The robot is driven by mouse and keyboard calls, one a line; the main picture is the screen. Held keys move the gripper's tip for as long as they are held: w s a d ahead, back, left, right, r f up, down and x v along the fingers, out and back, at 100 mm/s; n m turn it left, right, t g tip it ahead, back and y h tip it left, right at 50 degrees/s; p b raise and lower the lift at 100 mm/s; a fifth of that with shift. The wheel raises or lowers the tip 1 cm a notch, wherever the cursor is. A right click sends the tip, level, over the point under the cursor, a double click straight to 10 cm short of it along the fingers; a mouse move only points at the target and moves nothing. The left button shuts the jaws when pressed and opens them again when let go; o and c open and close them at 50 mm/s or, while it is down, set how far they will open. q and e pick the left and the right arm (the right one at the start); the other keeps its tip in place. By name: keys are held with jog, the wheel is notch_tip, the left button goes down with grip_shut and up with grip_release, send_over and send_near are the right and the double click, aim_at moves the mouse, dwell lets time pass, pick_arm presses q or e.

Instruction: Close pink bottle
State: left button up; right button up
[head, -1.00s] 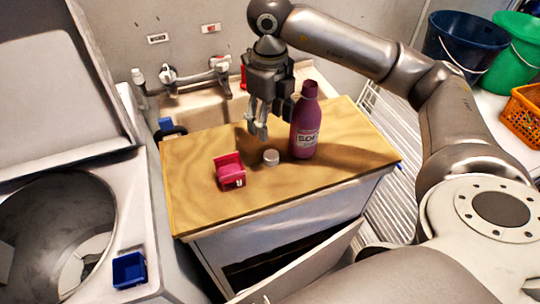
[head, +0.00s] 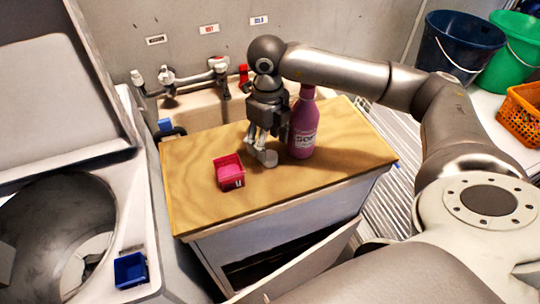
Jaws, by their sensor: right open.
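The pink bottle (head: 304,127) stands upright on the wooden countertop (head: 204,211), right of the middle. Its top is partly hidden by my right arm. A small whitish cap (head: 269,159) lies on the wood just left of the bottle's base. My right gripper (head: 261,150) points down over the cap, with its fingers apart and their tips at the cap. I cannot tell whether the fingers touch it. The gripper is close beside the bottle's left side. My left gripper is out of view.
A pink box (head: 229,171) sits left of the cap on the countertop. A sink with taps (head: 167,77) lies behind. An open washer (head: 60,235) with a blue box (head: 130,270) stands at left. The countertop's right part is clear.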

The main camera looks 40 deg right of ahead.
aim_at(268, 154)
notch_tip(268, 154, down, 4)
jog(key=shift+f+p, duration=0.1)
jog(key=shift+p, duration=0.2)
jog(key=c, duration=0.8)
